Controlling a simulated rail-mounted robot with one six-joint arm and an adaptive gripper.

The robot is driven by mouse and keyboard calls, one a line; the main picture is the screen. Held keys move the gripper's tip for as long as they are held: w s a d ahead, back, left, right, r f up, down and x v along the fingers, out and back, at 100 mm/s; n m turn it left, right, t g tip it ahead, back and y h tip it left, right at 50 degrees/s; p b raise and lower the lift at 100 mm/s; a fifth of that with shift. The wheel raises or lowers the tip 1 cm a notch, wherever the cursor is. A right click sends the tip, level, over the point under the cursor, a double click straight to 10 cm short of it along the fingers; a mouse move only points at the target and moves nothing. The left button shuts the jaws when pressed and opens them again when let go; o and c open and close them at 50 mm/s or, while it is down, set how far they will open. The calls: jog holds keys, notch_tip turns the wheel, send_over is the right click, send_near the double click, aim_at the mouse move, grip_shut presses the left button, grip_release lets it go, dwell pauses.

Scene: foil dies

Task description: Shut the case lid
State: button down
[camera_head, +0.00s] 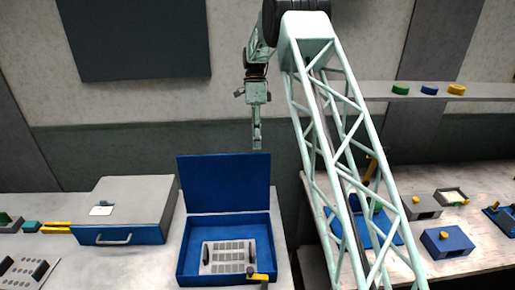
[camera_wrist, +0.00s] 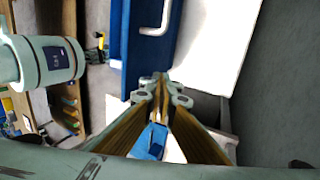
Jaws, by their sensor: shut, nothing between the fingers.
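The blue case (camera_head: 182,262) stands open on the bench in the head view. Its blue lid (camera_head: 224,183) stands up along the back edge. A light grey plate with rows of dark slots (camera_head: 229,256) lies inside, with a black knob at each end. My gripper (camera_head: 257,146) points down just above the lid's top edge, near its right end; the picture does not settle whether it is behind or in front of the lid. Its fingers also show in the wrist view (camera_wrist: 160,84), shut and empty. A small blue patch below them there is hard to identify.
A grey cabinet with a blue handled front (camera_head: 120,235) stands left of the case; its handle shows in the wrist view (camera_wrist: 155,28). On the right bench are a blue block (camera_head: 447,242) and a grey box (camera_head: 421,206). A shelf (camera_head: 480,92) holds coloured discs.

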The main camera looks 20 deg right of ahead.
aim_at(258, 163)
jog(key=shift+s+a+r, duration=0.1)
jog(key=shift+s+a, duration=0.1)
jog(key=shift+s, duration=0.45)
jog(key=shift+s+a+r, duration=0.1)
jog(key=shift+s+a, duration=0.05)
jog(key=shift+s, duration=0.45)
jog(key=shift+s+a+r, duration=0.1)
jog(key=shift+s+a, duration=0.1)
jog(key=shift+s, duration=0.45)
jog(key=shift+s, duration=0.25)
